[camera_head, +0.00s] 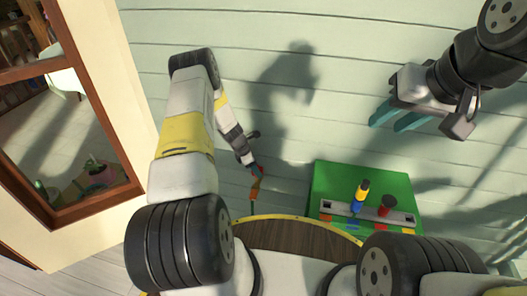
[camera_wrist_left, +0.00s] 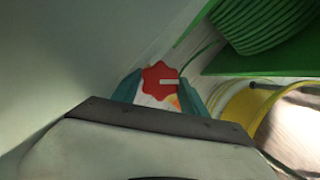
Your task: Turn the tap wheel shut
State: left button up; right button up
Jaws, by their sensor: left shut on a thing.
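The red tap wheel (camera_wrist_left: 157,79), star-edged with a white mark pointing right, sits between the two teal fingers of my left gripper (camera_wrist_left: 167,90) in the left wrist view. The fingers are closed on its sides. In the head view my left gripper (camera_head: 257,169) is low at the centre, at the top of the orange tap body (camera_head: 255,188), and hides most of the wheel. A bit of orange tap also shows behind the wheel in the wrist view. My right gripper (camera_head: 398,117) hangs empty at the upper right, its teal fingers apart.
A green box (camera_head: 329,184) stands right of the tap, with a grey rack (camera_head: 340,208) holding a yellow-and-blue tool (camera_head: 361,196) and a red-topped one (camera_head: 387,205). A green coil (camera_wrist_left: 255,20) shows near the wheel. A window (camera_head: 65,140) is at left.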

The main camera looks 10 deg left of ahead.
pick_arm(q)
jog(key=o, duration=1.4)
